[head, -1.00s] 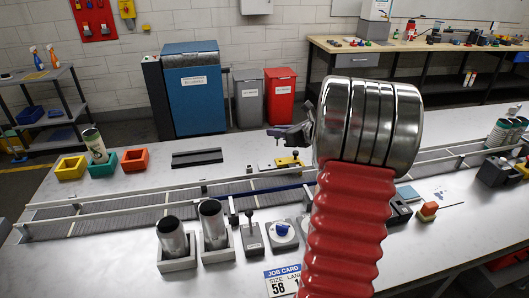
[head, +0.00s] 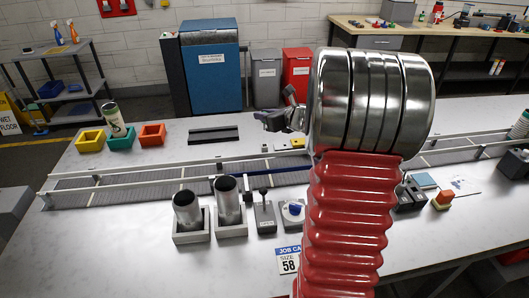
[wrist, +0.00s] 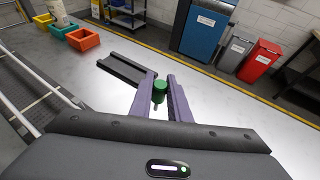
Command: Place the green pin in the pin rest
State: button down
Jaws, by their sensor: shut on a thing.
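The green pin (wrist: 160,89) is held between the two purple fingers of my gripper (wrist: 163,92) in the wrist view. Its wide green head is up and a thin dark shank points down. In the head view my gripper (head: 280,118) is above the table, to the right of a long dark grooved block (head: 213,134), which looks like the pin rest. That block also shows in the wrist view (wrist: 125,69), just beyond and left of my fingers, apart from the pin. The pin cannot be made out in the head view.
A conveyor (head: 150,183) with rails runs across the table in front of the block. Yellow (head: 90,141), teal (head: 121,139) and orange (head: 152,135) bins stand to the left. A yellow item (head: 298,143) lies right of the block. The table behind the block is clear.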

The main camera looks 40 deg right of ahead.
jog(key=shift+f, duration=3.1)
jog(key=shift+f, duration=1.9)
jog(key=c, duration=1.7)
grip_release()
jog(key=shift+o, duration=0.2)
